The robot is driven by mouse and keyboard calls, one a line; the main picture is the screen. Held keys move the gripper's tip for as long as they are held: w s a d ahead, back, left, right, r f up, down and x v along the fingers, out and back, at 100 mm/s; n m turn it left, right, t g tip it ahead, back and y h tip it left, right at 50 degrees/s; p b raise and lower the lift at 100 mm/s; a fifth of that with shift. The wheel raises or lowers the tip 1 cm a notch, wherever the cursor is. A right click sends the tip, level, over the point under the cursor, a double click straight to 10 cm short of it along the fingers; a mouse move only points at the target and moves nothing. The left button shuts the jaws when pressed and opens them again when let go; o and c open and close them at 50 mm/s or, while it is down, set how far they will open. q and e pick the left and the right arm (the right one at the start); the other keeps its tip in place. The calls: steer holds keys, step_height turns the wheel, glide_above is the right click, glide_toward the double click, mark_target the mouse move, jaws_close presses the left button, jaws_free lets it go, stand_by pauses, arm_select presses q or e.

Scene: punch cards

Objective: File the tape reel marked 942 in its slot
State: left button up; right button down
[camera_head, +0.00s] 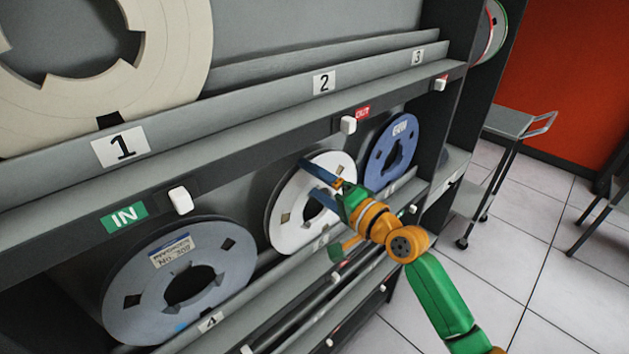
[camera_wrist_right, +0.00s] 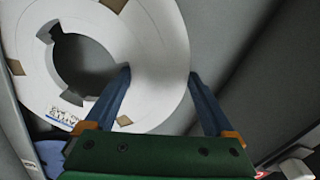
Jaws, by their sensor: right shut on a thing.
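A white reel (camera_head: 285,215) stands upright in the lower shelf row, between a grey-blue reel and a blue reel. My right gripper (camera_head: 325,178) is shut on its rim, with one finger at the hub hole and one at the outer edge. The right wrist view shows the same white reel (camera_wrist_right: 160,45) between the fingers (camera_wrist_right: 160,75). Its small label is too blurred to read, so I cannot confirm 942. On the upper row, the places marked 2 (camera_head: 323,82) and 3 (camera_head: 417,56) look empty. My left gripper is not in view.
A large cream reel (camera_head: 190,45) stands above the 1 tag. The grey-blue reel (camera_head: 125,270) is above the 4 tag; the blue reel (camera_head: 378,165) is at right. White knobs (camera_head: 180,200) stick out by the IN and OUT signs. A cart (camera_head: 510,122) stands on the floor.

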steer(key=shift+f, duration=0.15)
jaws_free()
steer(key=shift+s, duration=0.1)
steer(key=shift+f, duration=0.1)
